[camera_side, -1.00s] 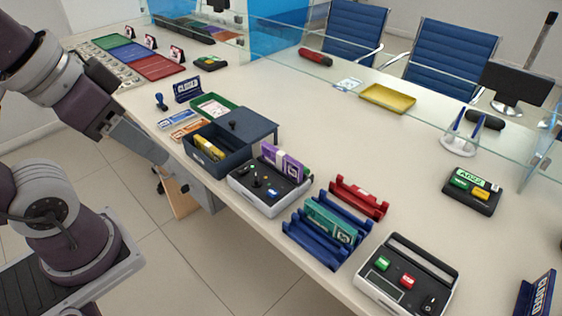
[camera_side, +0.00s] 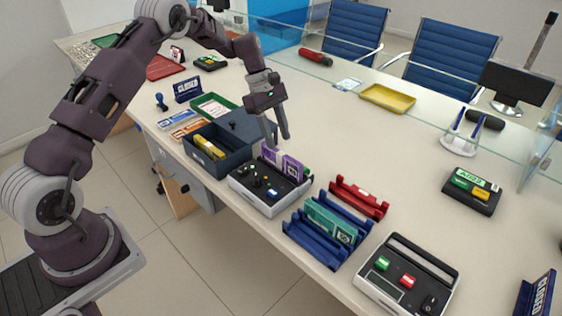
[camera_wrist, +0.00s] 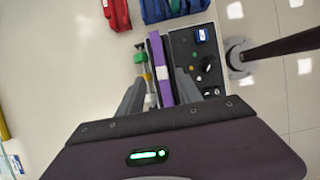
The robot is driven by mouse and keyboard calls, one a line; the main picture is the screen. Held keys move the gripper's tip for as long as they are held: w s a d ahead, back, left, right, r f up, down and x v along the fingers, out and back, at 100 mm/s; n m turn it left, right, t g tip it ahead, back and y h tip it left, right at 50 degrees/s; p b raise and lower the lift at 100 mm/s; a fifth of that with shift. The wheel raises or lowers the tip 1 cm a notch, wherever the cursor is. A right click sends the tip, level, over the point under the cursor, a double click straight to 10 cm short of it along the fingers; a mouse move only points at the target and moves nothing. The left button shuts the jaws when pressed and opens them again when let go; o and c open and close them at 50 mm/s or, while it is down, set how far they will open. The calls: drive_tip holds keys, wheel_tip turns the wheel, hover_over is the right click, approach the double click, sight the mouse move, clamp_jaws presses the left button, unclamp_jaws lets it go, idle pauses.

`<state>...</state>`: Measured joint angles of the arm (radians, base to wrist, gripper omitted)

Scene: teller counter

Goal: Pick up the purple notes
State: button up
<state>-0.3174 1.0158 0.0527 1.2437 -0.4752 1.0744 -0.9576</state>
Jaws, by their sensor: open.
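The purple notes (camera_side: 292,168) stand upright as a bundle with a pale band, at the back of a grey-and-black device (camera_side: 262,202) on the counter. My gripper (camera_side: 277,142) is open and just above them, pointing down, with nothing between its fingers. In the wrist view the purple notes (camera_wrist: 160,72) show as a narrow strip with a white band. They lie between the two open fingers (camera_wrist: 158,96), nearer the middle than either finger. Whether the fingers reach down beside the notes cannot be told.
A dark blue box (camera_side: 225,160) with yellow notes (camera_side: 208,147) stands left of the device. A blue rack (camera_side: 305,246) with teal notes (camera_side: 328,222) and a red holder (camera_side: 358,198) stand to the right.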

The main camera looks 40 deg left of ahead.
sight(281, 153)
drive_tip(key=x, duration=0.6)
drive_tip(key=shift+s+f, duration=0.15)
drive_tip(key=shift+f, duration=0.3)
drive_tip(key=shift+c, duration=0.4)
clamp_jaws()
